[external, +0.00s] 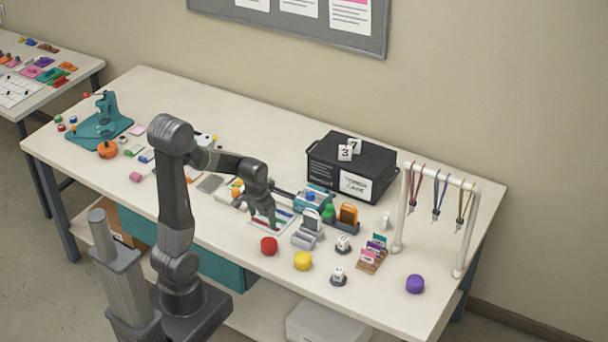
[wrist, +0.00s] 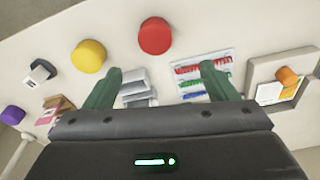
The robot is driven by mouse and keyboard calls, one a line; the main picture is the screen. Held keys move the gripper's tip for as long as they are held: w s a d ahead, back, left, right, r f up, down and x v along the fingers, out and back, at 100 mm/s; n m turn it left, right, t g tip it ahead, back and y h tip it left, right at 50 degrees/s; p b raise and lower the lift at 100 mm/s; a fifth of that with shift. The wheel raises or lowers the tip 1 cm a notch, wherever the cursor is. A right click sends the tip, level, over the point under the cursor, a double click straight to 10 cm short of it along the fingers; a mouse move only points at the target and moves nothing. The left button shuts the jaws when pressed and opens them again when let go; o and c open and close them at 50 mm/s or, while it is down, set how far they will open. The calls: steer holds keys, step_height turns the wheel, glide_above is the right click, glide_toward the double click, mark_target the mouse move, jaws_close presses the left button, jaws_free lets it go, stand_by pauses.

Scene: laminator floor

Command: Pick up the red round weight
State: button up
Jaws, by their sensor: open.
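The red round weight (external: 269,246) sits on the white table near its front edge, left of the yellow round weight (external: 303,261). In the wrist view the red weight (wrist: 155,36) lies beyond the fingertips, near the top middle, with the yellow one (wrist: 89,56) to its left. My gripper (external: 262,222) is above the table, behind the red weight in the external view. In the wrist view its two green fingers (wrist: 160,78) are spread apart with nothing held between them. The red weight is apart from both fingers.
A grey stand (external: 308,234) and a sheet with coloured strips (wrist: 206,72) lie close to my gripper. A purple weight (external: 415,284) sits at the right. A black box (external: 322,172) and a white rack (external: 400,205) stand behind. The table is bare in front-left of the red weight.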

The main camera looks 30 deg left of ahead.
mark_target(269, 241)
steer(key=f, duration=0.5)
steer(key=w+f, duration=0.1)
steer(key=f, duration=0.2)
steer(key=shift+d+f, duration=0.15)
steer(key=shift+w+d+f+p, duration=0.1)
steer(key=shift+d+f+p, duration=0.1)
steer(key=shift+f, duration=1.15)
steer(key=shift+w+d+f+p, duration=0.1)
steer(key=shift+d+f+p, duration=0.1)
steer(key=shift+f, duration=1.1)
steer(key=c, duration=1.3)
steer(key=shift+r, duration=0.15)
